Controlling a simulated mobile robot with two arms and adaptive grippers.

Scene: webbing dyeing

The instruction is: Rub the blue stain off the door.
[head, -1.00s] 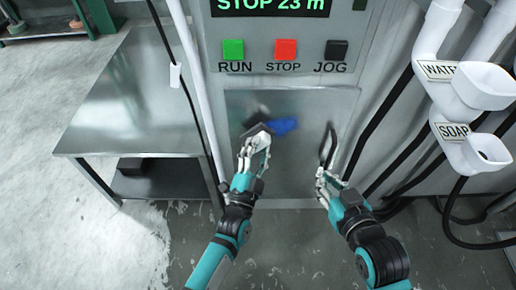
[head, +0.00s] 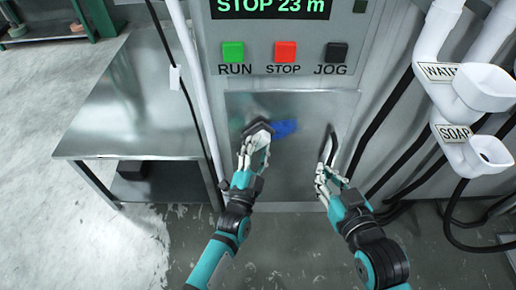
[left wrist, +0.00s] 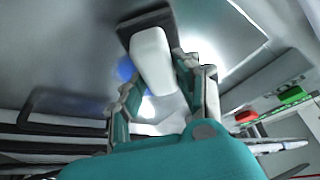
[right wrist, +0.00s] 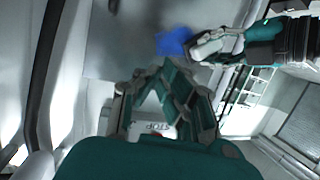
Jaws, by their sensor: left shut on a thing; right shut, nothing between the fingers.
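The grey metal door (head: 300,172) is the panel below the buttons. A blue stain (head: 285,128) lies on its upper middle; it also shows in the left wrist view (left wrist: 125,68) and right wrist view (right wrist: 172,42). My left gripper (head: 258,142) is shut on a white-handled tool with a dark pad (left wrist: 152,58). The pad is at the door, just left of the stain, partly hidden by the fingers; I cannot tell how firmly it touches. My right gripper (head: 326,172) is shut and empty, below and close to the black door handle (head: 331,146).
RUN (head: 233,51), STOP (head: 285,51) and JOG (head: 336,51) buttons sit above the door. A steel table (head: 140,105) stands left. Black hoses (head: 392,130) and white WATER (head: 484,87) and SOAP (head: 488,154) funnels are at right.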

